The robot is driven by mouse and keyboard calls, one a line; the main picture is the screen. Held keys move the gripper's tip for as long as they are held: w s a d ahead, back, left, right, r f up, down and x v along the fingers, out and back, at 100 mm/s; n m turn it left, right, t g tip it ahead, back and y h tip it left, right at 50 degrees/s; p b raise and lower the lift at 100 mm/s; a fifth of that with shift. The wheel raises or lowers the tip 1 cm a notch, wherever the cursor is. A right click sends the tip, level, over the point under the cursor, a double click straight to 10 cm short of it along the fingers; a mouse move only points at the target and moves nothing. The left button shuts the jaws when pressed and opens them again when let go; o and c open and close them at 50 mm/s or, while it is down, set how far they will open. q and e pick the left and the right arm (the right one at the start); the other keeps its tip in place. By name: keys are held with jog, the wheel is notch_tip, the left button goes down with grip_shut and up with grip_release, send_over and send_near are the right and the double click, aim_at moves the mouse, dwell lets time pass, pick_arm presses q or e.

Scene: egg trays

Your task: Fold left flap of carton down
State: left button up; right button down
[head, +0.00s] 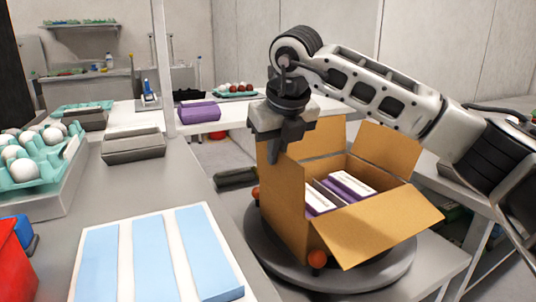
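A brown cardboard carton (285,225) stands on a round grey turntable, open at the top, with purple and white boxes (347,187) inside. Its left flap (280,172) stands upright in line with the left wall. The front flap (378,228) hangs outward, and two flaps at the back (388,148) stand up. My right gripper (290,136) points down at the top of the left flap, close to or touching it. Its fingertips are partly hidden against the flap, so I cannot tell whether it is open or shut. My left gripper is not in view.
The turntable (262,262) has orange-red knobs at its rim. A grey counter on the left holds a white panel with blue strips (158,255), a teal egg tray (58,152) and grey cartons (133,146). A purple carton (198,111) sits on the far table.

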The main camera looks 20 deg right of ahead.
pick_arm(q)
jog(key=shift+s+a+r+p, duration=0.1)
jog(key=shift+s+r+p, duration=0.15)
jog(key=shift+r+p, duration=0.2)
pick_arm(e)
jog(key=shift+w+d+m+g+y, duration=0.15)
jog(key=shift+d+y, duration=0.55)
jog(key=shift+y, duration=0.1)
jog(key=shift+w+d+m+g+y, duration=0.15)
jog(key=shift+d+y, duration=0.55)
jog(key=shift+y, duration=0.1)
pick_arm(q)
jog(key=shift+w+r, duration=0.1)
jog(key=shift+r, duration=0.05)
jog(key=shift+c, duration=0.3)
